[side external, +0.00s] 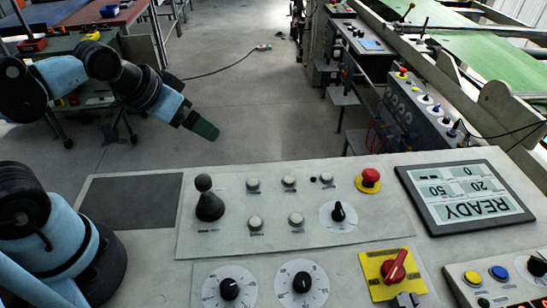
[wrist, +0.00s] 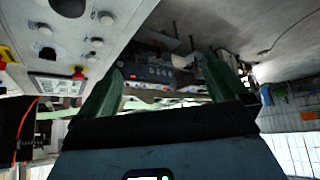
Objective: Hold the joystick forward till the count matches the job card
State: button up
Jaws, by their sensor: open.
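The black joystick (side external: 208,200) stands upright with its round knob on the left part of the grey control panel (side external: 290,238). A display screen (side external: 465,196) at the panel's right reads READY upside down, with small figures that look like 0, 20 and 50. It shows small in the wrist view (wrist: 56,86). I cannot make out a separate job card. My gripper (side external: 204,128), with green fingers, hangs in the air beyond the panel's far edge, apart from the joystick. In the wrist view its fingers (wrist: 160,90) are spread with nothing between them.
Near the joystick are several pale buttons (side external: 290,181), a selector knob (side external: 338,212) and a red mushroom button (side external: 371,178). Two dials (side external: 230,289) and a red rotary switch (side external: 396,267) sit nearer. A dark flat pad (side external: 130,201) lies left. Open floor lies beyond.

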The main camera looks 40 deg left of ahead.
jog(key=shift+c, duration=0.5)
jog(key=shift+c, duration=1.1)
jog(key=shift+a+m+g, duration=0.3)
jog(key=shift+a+g, duration=0.15)
jog(key=shift+g, duration=0.15)
jog(key=c, duration=0.5)
jog(key=shift+s+a+m+g+h, duration=0.3)
jog(key=shift+a+m+g+h, duration=0.35)
jog(key=shift+g, duration=0.35)
jog(key=c, duration=0.5)
jog(key=shift+s+a+r+m+g+h, duration=0.1)
jog(key=shift+a+r+m+g+h, duration=0.1)
jog(key=shift+m+g+h, duration=0.25)
jog(key=shift+c, duration=1)
jog(key=shift+a+r+m+g+h, duration=0.25)
jog(key=shift+m+g+h, duration=0.1)
jog(key=shift+m+h, duration=0.15)
jog(key=shift+c, duration=1.1)
jog(key=shift+s+a+r+m+g+h, duration=0.1)
jog(key=shift+a+r+m+g+h, duration=0.2)
jog(key=shift+m+h, duration=0.25)
grip_shut()
jog(key=r+m+h, duration=0.1)
jog(key=a+r+m+g+h, duration=0.1)
jog(key=m, duration=0.1)
jog(key=shift+s+a+h, duration=0.2)
jog(key=shift+a+h, duration=0.05)
jog(key=shift+h, duration=0.1)
jog(key=shift+f, duration=0.1)
